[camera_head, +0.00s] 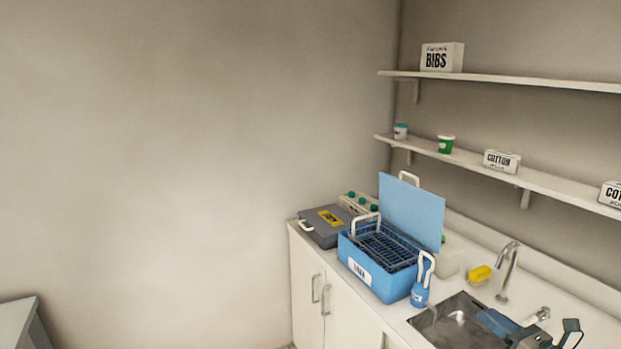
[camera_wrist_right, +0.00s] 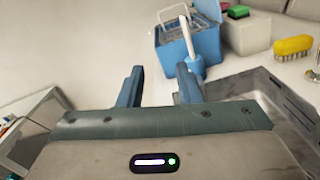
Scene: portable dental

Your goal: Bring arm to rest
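My right gripper (camera_head: 545,335) is at the bottom right corner of the head view, over the sink side of the counter and partly cut off. In the right wrist view its two blue-grey fingers (camera_wrist_right: 158,85) stand apart, with nothing seen held between them. Beyond the fingertips stands a small blue holder with white handles (camera_head: 420,292), whose white upright shows in the wrist view (camera_wrist_right: 197,55). My left gripper is not in view.
A blue bin with a raised lid (camera_head: 375,280) stands by a grey case (camera_head: 325,226) on the counter. The sink (camera_head: 455,325), tap (camera_head: 508,270) and yellow brush (camera_head: 480,275) are to the right. Shelves (camera_head: 530,180) hang above. A grey surface (camera_head: 15,320) shows bottom left.

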